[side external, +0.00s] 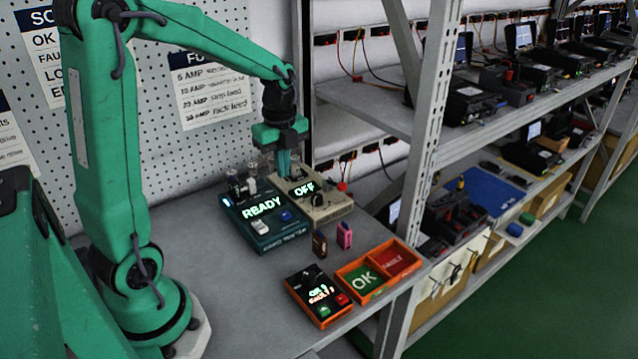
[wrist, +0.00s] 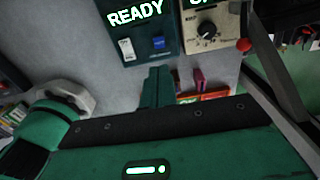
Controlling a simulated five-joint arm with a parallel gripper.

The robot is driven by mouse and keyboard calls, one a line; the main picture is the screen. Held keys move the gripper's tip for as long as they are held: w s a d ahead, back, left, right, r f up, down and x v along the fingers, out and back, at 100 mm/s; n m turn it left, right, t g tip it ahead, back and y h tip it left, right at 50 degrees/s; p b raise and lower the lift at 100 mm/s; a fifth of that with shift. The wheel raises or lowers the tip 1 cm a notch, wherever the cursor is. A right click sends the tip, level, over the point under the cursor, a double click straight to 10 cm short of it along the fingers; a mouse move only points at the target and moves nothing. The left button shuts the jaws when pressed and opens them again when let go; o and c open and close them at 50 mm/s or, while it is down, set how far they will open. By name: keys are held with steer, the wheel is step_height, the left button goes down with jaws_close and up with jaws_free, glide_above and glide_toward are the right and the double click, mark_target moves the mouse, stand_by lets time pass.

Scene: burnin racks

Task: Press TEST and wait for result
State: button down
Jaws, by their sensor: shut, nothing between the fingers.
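A dark teal tester (side external: 265,232) on the bench shows READY in lit letters. Its front has a white switch (side external: 260,228) and a blue button (side external: 286,216); any TEST label is too small to read. In the wrist view the tester (wrist: 140,28) is at the top, with the white switch (wrist: 126,48) and blue button (wrist: 158,43). My gripper (side external: 286,172) points down above the back of the tester and a beige unit beside it. In the wrist view my gripper (wrist: 160,72) is shut and empty, its tips just below the blue button in the picture.
A beige unit (side external: 328,210) showing OFF, with a black dial and red knob (side external: 343,186), adjoins the tester. A rack post (side external: 425,130) rises right.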

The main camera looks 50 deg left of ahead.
mark_target(286, 214)
step_height(286, 214, down, 11)
steer(key=shift+r, duration=0.1)
stand_by(0.4)
steer(key=shift+s+f, duration=0.1)
steer(key=shift+f, duration=1)
steer(key=shift+r, duration=0.15)
step_height(286, 214, up, 14)
steer(key=shift+w+r, duration=0.2)
steer(key=shift+w, duration=0.05)
stand_by(0.3)
stand_by(0.6)
